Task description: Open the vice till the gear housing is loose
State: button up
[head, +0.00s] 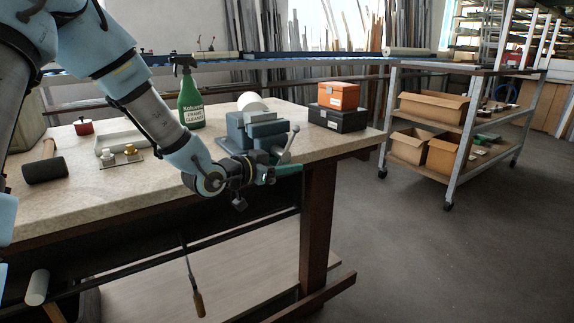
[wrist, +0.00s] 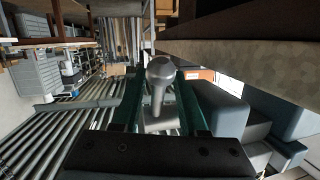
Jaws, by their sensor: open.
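The blue-grey vice (head: 236,132) stands at the bench's front right corner, and its blue body fills the right of the wrist view (wrist: 220,105). A pale part (head: 262,117) shows at the top of its jaws; I cannot tell for sure that it is the gear housing. The vice's grey handle (head: 291,143) slants up at its front. My gripper (head: 287,169) is at the vice's front, just below the handle. In the wrist view the handle's rounded end (wrist: 160,72) lies between my open green fingers, with no clear grip on it.
A green spray bottle (head: 190,100), a white roll (head: 250,101) and orange (head: 339,95) and black (head: 338,119) boxes stand around the vice. A mallet (head: 45,168) lies at the left. A shelf trolley (head: 470,125) stands right; the floor between is clear.

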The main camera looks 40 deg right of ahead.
jog(key=v, duration=1)
jog(key=shift+a+r+b, duration=0.15)
jog(key=shift+a+b, duration=0.15)
jog(key=shift+a, duration=0.1)
jog(key=shift+o, duration=0.3)
